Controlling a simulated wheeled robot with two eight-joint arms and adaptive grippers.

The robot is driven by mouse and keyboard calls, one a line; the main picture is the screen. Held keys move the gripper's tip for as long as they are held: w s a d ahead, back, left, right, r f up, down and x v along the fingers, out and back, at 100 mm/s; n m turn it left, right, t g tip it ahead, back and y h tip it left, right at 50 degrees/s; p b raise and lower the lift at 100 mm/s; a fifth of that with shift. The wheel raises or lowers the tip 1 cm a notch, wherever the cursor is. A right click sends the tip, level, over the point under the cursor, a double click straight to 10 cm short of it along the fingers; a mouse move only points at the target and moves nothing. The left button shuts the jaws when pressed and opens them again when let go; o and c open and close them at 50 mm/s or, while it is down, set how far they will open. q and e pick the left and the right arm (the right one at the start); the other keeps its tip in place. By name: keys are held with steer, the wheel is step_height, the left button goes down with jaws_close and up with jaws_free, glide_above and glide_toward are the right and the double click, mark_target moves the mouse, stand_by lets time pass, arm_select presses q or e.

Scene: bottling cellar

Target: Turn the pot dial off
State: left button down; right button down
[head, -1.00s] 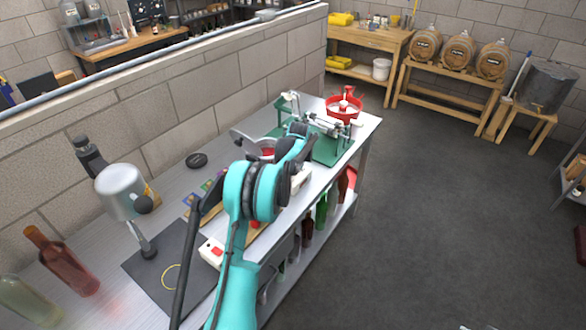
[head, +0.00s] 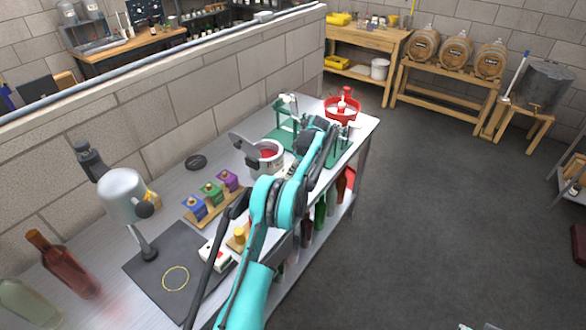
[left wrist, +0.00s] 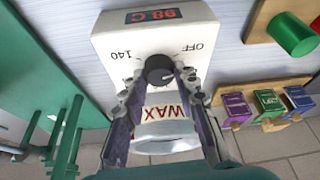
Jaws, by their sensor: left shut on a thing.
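The white wax pot (head: 268,158) stands on the metal bench in the head view, with red wax inside and its grey lid (head: 243,146) tilted up. In the left wrist view its pale front (left wrist: 110,45) shows upside down, with a red display reading about 98 C and the marks 140 and OFF. The dark round dial (left wrist: 159,68) sits between those marks; I cannot tell exactly where it points. My left gripper (left wrist: 160,78) is shut on the dial, one finger at each side. In the head view my arm partly hides the gripper.
Blue, green and purple boxes stand on a wooden rack (head: 214,207) left of my arm. A metal lamp (head: 122,195), a dark mat (head: 150,270) and bottles (head: 62,265) occupy the near bench.

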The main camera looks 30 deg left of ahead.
arm_select(q)
steer(key=shift+n+g+p, duration=0.5)
steer(key=shift+n, duration=0.8)
steer(key=c, duration=2.3)
jaws_free()
steer(key=shift+n, duration=0.3)
jaws_close()
steer(key=o, duration=1.1)
jaws_free()
steer(key=shift+w, duration=0.1)
steer(key=shift+o, duration=0.2)
steer(key=v, duration=0.7)
steer(key=shift+r, duration=0.25)
steer(key=shift+w, duration=0.1)
